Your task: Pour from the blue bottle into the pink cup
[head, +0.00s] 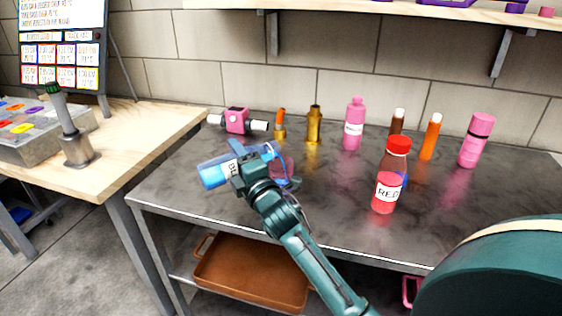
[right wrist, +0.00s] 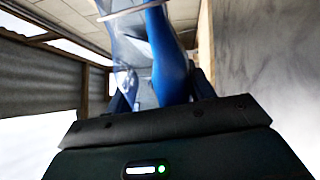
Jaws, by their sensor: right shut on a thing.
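The blue bottle (head: 213,175) is clear with blue liquid and a white label. It is tipped over almost to horizontal above the steel table, its blue-filled end at the left and its other end slightly higher at the right. My right gripper (head: 246,168) is shut around its middle. The bottle also fills the upper middle of the right wrist view (right wrist: 170,65). The pink cup (head: 287,167) is see-through and stands just right of the gripper, partly hidden by it, near the bottle's right end. I cannot tell whether liquid is flowing. My left gripper is out of view.
A red bottle (head: 386,190) labelled RED stands to the right on the table (head: 335,222). The front middle is clear.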

